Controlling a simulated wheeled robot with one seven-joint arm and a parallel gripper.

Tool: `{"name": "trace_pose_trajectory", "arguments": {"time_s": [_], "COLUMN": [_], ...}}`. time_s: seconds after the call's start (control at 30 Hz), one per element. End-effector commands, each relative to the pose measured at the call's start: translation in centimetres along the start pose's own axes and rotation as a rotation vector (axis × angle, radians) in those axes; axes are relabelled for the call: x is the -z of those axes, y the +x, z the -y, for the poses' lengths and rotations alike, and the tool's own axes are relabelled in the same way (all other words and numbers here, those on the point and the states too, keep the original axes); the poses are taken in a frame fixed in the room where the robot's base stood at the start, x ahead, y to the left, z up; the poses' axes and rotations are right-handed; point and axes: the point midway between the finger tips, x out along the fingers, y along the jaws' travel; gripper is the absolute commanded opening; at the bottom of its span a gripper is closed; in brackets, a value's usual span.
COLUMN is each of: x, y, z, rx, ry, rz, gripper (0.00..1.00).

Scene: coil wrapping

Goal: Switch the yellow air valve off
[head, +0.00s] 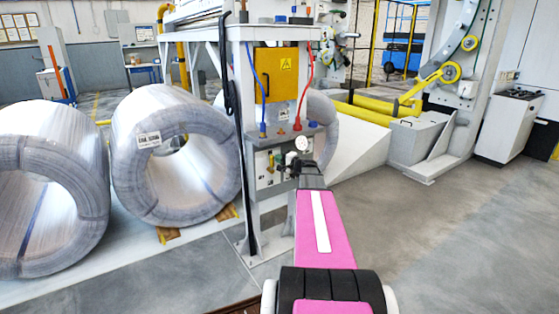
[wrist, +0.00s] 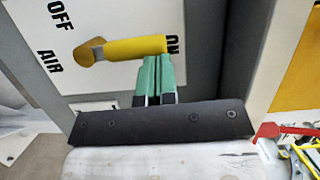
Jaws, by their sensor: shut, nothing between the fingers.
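The yellow air valve (wrist: 135,48) is a lever on a white panel (wrist: 75,75). Its pivot is at the left, and its free end points right to the ON label (wrist: 173,42). The OFF label (wrist: 60,15) is at the upper left, with AIR (wrist: 48,60) below it. My gripper (wrist: 157,62) has green fingertips held together, with nothing between them. They are just below the lever near its free end; I cannot tell whether they touch it. In the head view my arm reaches the box under the gauge (head: 301,143), and the lever cannot be made out there.
A yellow electrical cabinet (head: 276,75) hangs on the frame above the box, with blue and red hoses beside it. Wrapped coils (head: 165,150) stand at the left. A red handle (wrist: 285,130) is at the right in the wrist view. The floor at the right is clear.

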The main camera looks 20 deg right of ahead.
Motion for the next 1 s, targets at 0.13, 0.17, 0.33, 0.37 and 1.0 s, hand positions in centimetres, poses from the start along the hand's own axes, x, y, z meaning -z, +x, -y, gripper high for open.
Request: {"name": "trace_pose_trajectory", "arguments": {"time_s": [0.13,0.17,0.33,0.37,1.0], "x": [-0.2,-0.2,-0.5,-0.5,-3.6], "y": [0.1,0.1,0.1,0.1,1.1], "z": [0.1,0.1,0.1,0.1,0.4], "rx": [-0.008,-0.01,-0.017,-0.019,-0.132], "ry": [-0.023,-0.027,-0.051,-0.056,-0.406], "rz": [0.0,0.0,0.0,0.0,0.002], "gripper": [0.0,0.0,0.0,0.0,0.0]}}
